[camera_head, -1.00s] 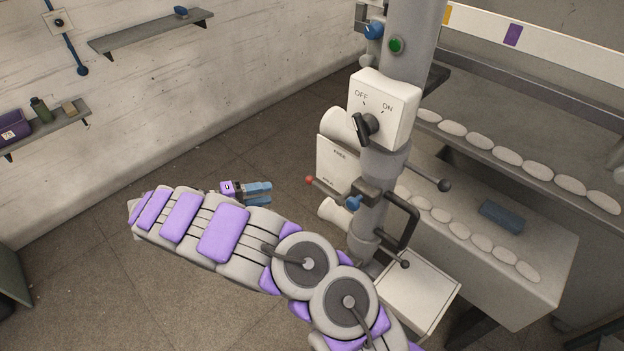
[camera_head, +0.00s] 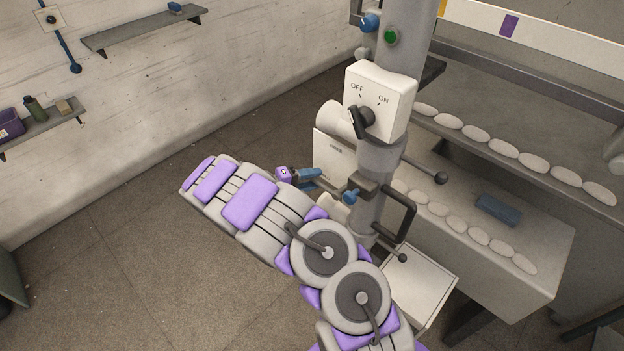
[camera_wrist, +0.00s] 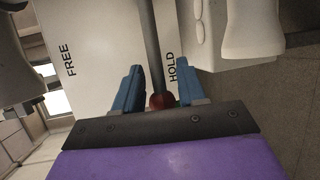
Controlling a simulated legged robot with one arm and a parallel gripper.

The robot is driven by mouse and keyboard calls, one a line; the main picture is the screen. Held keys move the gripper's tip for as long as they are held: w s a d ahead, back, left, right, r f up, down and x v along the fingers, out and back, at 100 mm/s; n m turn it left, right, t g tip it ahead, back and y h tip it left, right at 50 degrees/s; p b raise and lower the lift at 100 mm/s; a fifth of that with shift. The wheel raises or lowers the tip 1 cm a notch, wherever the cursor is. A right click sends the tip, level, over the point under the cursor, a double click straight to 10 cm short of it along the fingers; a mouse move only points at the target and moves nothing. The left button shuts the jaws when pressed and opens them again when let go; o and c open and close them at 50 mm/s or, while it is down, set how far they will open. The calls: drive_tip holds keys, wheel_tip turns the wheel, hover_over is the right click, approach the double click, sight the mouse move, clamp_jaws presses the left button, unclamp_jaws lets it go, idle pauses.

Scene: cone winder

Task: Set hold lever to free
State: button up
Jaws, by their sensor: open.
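The hold lever is a dark rod (camera_wrist: 152,45) with a red knob in the wrist view. It lies beside the word HOLD on a white plate (camera_wrist: 95,50); FREE is printed farther left. In the head view the plate (camera_head: 328,155) is on the machine column, and my gripper hides the knob. My gripper (camera_wrist: 160,72) has its two blue fingers apart, one on each side of the lever near the red knob. I cannot tell whether either finger touches it. In the head view my gripper (camera_head: 314,180) is just in front of the plate's lower part.
A white OFF/ON switch box (camera_head: 380,100) with a black knob is above the plate on the grey column. A black handle (camera_head: 408,215) and ball-ended rods stick out on the column's right. Open floor (camera_head: 130,270) lies to the left.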

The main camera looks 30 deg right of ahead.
drive_tip(key=shift+d, duration=0.15)
drive_tip(key=shift+s, duration=0.1)
clamp_jaws()
idle(0.5)
